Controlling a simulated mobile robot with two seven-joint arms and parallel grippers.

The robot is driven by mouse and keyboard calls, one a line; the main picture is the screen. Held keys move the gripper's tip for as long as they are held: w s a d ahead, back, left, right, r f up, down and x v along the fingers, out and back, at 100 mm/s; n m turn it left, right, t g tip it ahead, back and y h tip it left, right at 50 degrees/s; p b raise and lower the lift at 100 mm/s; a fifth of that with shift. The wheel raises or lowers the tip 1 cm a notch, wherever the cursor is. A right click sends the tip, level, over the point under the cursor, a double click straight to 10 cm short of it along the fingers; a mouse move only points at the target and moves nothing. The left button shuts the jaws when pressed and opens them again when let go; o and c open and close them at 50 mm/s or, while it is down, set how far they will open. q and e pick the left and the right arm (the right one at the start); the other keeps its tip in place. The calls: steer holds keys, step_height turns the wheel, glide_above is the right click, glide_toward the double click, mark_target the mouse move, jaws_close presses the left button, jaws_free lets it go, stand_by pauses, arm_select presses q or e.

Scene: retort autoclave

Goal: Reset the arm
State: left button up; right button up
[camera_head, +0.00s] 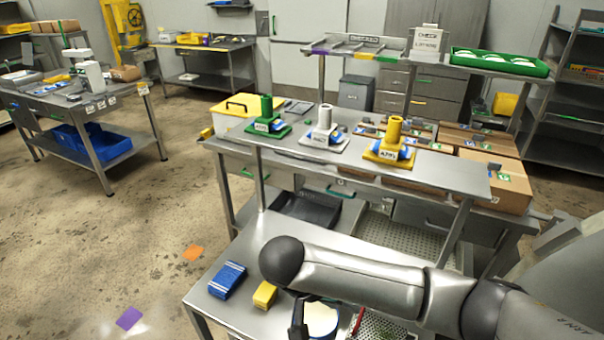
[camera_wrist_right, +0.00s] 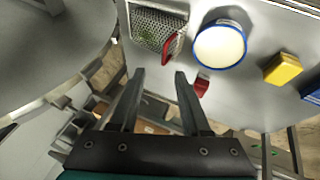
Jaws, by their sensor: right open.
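My right arm (camera_head: 365,282) reaches in from the lower right of the head view, across the front of the steel workbench. Its gripper (camera_head: 300,325) is mostly hidden below the arm at the bottom edge, with only a dark part showing. In the right wrist view the right gripper (camera_wrist_right: 160,75) has its two dark fingers apart and nothing between them. A round cream dish with a blue rim (camera_wrist_right: 220,46) lies beyond the fingertips, apart from them. My left gripper is in neither view.
A blue pack (camera_head: 227,280) and a yellow block (camera_head: 265,295) lie on the lower steel surface (camera_head: 245,250). The raised shelf holds green (camera_head: 266,118), white (camera_head: 325,130) and yellow (camera_head: 394,140) labelled stands. Cardboard boxes (camera_head: 495,183) stand at right. Floor at left is mostly clear.

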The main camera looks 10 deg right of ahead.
steer(key=s+a+f+n+y, duration=0.3)
steer(key=s+a+n+y, duration=0.2)
steer(key=s+a+y, duration=0.35)
steer(key=s+d+n+t+h, duration=0.2)
steer(key=s+d, duration=0.7)
steer(key=d, duration=0.4)
step_height(320, 180, down, 30)
steer(key=s+g+b, duration=0.2)
steer(key=s+b, duration=0.1)
steer(key=b, duration=0.5)
steer(key=s+d+f+b, duration=0.1)
steer(key=s+f+b, duration=0.2)
steer(key=s+f, duration=0.4)
steer(key=s+d+f+n+b, duration=0.1)
steer(key=s+f+b, duration=0.2)
steer(key=s+f, duration=0.4)
step_height(320, 180, down, 6)
steer(key=shift+s+d+f+g+h+b, duration=0.1)
steer(key=shift+s+d+g+h+b, duration=0.2)
steer(key=shift+d+g+h+b, duration=0.1)
